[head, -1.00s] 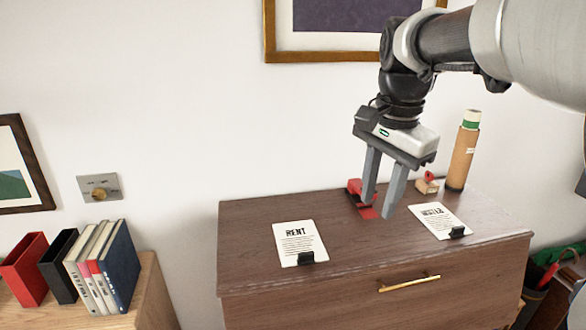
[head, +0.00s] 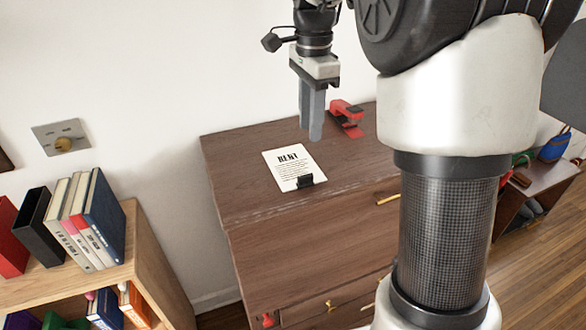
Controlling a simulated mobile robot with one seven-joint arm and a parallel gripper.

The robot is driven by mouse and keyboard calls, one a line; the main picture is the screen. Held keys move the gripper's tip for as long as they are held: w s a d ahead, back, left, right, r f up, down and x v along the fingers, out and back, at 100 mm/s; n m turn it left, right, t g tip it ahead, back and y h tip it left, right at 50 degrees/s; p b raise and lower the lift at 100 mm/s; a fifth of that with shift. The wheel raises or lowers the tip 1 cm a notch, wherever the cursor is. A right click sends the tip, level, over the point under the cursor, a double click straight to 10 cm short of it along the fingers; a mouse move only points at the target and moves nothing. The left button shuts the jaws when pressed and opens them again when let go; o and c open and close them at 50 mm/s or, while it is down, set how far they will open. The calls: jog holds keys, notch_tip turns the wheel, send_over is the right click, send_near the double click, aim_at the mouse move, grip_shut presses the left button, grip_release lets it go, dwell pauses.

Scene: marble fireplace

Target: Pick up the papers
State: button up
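A white paper headed RENT (head: 286,163) lies on the brown wooden cabinet top (head: 235,160), with a black clip (head: 305,181) at its near edge. My gripper (head: 315,136) points down above the cabinet, to the upper right of the paper and apart from it in the picture. Its fingers overlap in this view, so their gap is hidden. No paper shows in them. The second paper is not visible now; my arm covers much of the cabinet's right side.
A red stapler (head: 346,118) stands on the cabinet top, right of my gripper. Upright books (head: 105,220) and dark and red holders stand on a wooden shelf (head: 150,262) at the left. Another low wooden shelf (head: 545,180) is at the right.

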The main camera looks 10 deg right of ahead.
send_over(305, 175)
jog(key=f, duration=0.7)
jog(key=shift+w+d+f, duration=0.1)
jog(key=shift+d+f, duration=0.2)
jog(key=shift+f, duration=0.1)
jog(key=f, duration=0.5)
jog(key=shift+a+f, duration=0.1)
jog(key=shift+a, duration=0.15)
grip_shut()
